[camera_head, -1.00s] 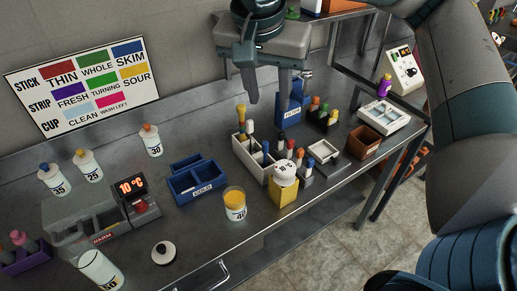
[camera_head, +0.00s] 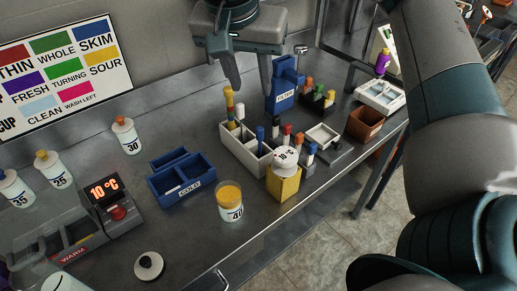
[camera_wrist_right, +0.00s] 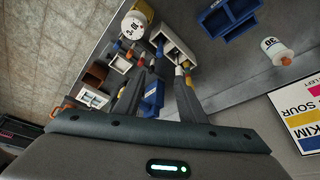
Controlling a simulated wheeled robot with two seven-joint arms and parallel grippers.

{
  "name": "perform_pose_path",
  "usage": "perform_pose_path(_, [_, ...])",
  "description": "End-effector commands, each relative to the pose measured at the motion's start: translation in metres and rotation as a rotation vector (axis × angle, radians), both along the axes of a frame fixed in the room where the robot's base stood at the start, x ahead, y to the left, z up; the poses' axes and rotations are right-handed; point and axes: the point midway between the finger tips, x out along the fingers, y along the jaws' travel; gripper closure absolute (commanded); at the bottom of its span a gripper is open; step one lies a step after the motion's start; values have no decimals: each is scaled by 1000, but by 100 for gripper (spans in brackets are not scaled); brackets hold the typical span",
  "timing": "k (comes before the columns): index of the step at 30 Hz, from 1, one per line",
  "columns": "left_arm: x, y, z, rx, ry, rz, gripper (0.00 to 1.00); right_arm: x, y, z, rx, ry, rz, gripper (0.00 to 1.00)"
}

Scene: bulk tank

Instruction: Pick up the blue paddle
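A white divided rack (camera_head: 240,150) stands mid-bench with several coloured upright sticks in it. A blue-topped one (camera_head: 261,136) stands in its front part and looks like the blue paddle; its lower part is hidden in the rack. Another blue-topped stick (camera_head: 311,149) stands in a small grey holder to the right. My right gripper (camera_head: 248,82) is open and empty, with its fingers pointing down, above and behind the rack. In the right wrist view the open fingers (camera_wrist_right: 160,80) frame the rack (camera_wrist_right: 179,43) and sticks beyond them. My left gripper is not in view.
A blue filter box (camera_head: 282,95) stands close to the right gripper.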

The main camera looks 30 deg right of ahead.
Motion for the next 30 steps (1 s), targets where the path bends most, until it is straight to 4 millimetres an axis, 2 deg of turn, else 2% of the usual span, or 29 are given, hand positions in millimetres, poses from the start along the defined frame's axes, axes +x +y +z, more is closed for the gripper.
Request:
perform_pose_path(1, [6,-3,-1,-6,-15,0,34,0,0,-6,0,0,0,63])
perform_pose_path(4, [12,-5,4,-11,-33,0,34,0,0,-7,0,0,0,63])
perform_pose_path(17, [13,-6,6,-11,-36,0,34,1,-1,-10,0,2,1,63])
perform_pose_path(23, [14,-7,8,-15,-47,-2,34,4,-6,-25,1,5,0,63])
perform_pose_path(30, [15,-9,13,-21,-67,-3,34,11,-15,-54,1,5,0,63])
